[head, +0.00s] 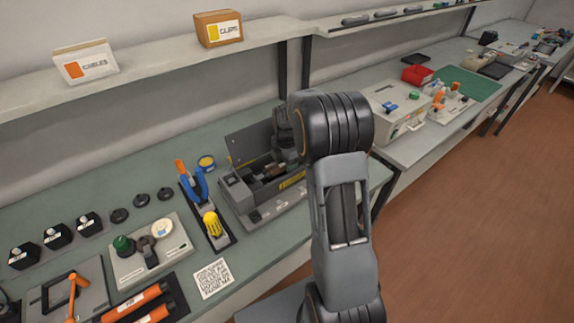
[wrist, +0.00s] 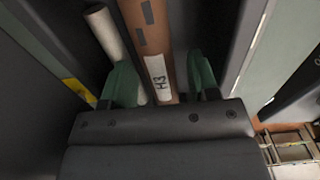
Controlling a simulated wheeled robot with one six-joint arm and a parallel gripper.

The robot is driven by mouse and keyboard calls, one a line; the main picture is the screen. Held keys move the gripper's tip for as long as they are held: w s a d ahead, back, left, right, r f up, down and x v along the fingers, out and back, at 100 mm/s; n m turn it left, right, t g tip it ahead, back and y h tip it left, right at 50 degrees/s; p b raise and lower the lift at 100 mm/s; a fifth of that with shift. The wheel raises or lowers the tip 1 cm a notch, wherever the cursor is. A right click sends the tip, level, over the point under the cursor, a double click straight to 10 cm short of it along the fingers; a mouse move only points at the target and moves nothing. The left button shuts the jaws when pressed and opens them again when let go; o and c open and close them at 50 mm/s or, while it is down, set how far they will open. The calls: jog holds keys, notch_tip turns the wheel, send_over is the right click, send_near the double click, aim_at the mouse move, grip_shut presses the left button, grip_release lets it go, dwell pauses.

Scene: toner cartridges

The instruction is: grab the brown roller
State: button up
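The brown roller (wrist: 153,50) lies lengthwise in the wrist view, with dark marks and a white label reading H3. My gripper (wrist: 162,78) has its two green fingers apart, one on each side of the brown roller, with a visible gap on the left. I cannot tell how far the fingertips reach down beside it. A pale roller (wrist: 104,30) lies to the left, partly hidden by the left finger. In the head view the open grey machine (head: 232,192) holds dark and brownish parts. My arm hides part of it, and my fingers do not show clearly there.
The machine's dark lid (head: 247,143) stands raised at the back. A tool holder with blue-handled pliers (head: 196,183) and a yellow-handled tool (head: 211,224) stands to its left. A shelf (head: 150,82) runs above the bench. A white box (head: 395,108) stands right of my arm.

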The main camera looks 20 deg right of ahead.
jog(key=c, duration=0.9)
jog(key=shift+r, duration=0.2)
